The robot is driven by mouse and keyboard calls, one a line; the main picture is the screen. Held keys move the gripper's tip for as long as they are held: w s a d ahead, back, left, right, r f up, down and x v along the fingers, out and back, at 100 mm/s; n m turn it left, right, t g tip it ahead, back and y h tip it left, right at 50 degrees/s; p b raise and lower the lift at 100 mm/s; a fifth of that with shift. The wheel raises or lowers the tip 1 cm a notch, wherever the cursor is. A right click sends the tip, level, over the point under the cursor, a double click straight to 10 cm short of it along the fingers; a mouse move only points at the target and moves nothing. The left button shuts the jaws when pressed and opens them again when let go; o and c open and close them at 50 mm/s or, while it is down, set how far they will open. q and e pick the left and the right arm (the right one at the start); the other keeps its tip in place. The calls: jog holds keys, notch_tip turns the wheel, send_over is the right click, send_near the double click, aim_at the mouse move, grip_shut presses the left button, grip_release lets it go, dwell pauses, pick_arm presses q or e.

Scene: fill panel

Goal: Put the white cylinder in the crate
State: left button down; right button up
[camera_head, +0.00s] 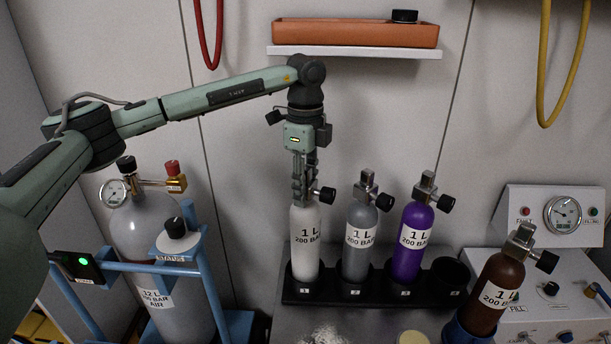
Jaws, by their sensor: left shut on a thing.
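The white cylinder (305,243), labelled 1 L 200 BAR, stands upright in the leftmost slot of a black rack (345,299). My left gripper (304,186) points down from above and is shut on the valve at its top; the valve's black knob sticks out to the right. The cylinder's base is hidden by the rack's front. No crate shows clearly; a yellow edge (38,329) at the bottom left may be part of one, mostly hidden by my arm and a blue frame. My right gripper is not in view.
A grey cylinder (359,240) and a purple cylinder (411,243) stand right of the white one; the rack's rightmost slot (450,275) is empty. A brown cylinder (497,290) stands by the fill panel (560,270).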

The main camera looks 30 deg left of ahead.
aim_at(306, 168)
pick_arm(q)
jog(key=shift+w+r, duration=0.15)
jog(key=shift+w, duration=0.05)
jog(key=c, duration=1.1)
grip_release()
jog(key=shift+s+f, duration=0.15)
jog(key=shift+f, duration=0.1)
jog(key=shift+r, duration=3.9)
